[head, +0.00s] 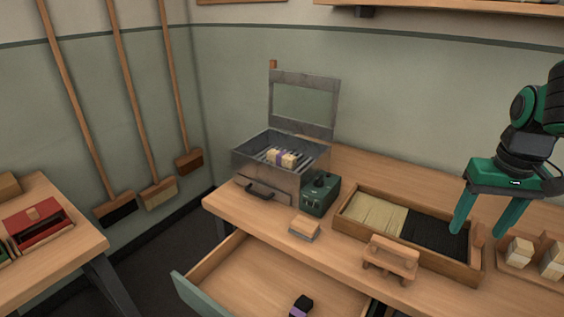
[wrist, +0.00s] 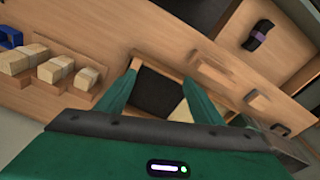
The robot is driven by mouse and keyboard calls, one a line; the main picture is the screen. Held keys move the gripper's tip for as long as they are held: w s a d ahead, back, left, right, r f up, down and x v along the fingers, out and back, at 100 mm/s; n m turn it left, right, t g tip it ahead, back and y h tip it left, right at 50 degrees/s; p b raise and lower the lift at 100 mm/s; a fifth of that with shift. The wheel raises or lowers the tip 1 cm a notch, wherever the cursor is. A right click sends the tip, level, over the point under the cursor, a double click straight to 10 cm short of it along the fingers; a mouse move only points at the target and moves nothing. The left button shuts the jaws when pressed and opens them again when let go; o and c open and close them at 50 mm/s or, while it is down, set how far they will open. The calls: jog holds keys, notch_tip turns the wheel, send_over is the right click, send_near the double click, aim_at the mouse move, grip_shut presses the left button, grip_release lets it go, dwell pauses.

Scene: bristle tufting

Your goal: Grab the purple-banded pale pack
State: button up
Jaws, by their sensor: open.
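The pale pack with a purple band (head: 283,158) lies on the rack inside a grey metal box (head: 266,184) with its windowed lid raised, in the head view. I do not make the pack out in the wrist view. My gripper (head: 478,234) is open and empty, its green fingers pointing down over the right end of the bench, well to the right of the box. In the wrist view my gripper (wrist: 162,74) shows its two fingers spread apart above the bristle tray.
A wooden tray (head: 346,228) of pale and black bristles and a small wooden stand (head: 391,258) lie between. A green control box (head: 320,194) adjoins the metal box. A black pack with a purple band (head: 301,306) lies in the open drawer (head: 240,277). Pale blocks (head: 519,251) stand right.

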jog(key=w+a+n+t, duration=0.1)
jog(key=w+a+n, duration=0.35)
jog(key=w, duration=1.05)
jog(key=n+t+y, duration=0.2)
jog(key=n+y, duration=0.5)
jog(key=n, duration=0.2)
send_near(283, 154)
jog(key=shift+n, duration=0.25)
jog(key=x, duration=0.5)
jog(key=shift+a+f, duration=0.1)
jog(key=shift+a, duration=0.3)
jog(key=shift+x, duration=2.7)
jog(key=shift+d, duration=0.2)
jog(key=c, duration=1.2)
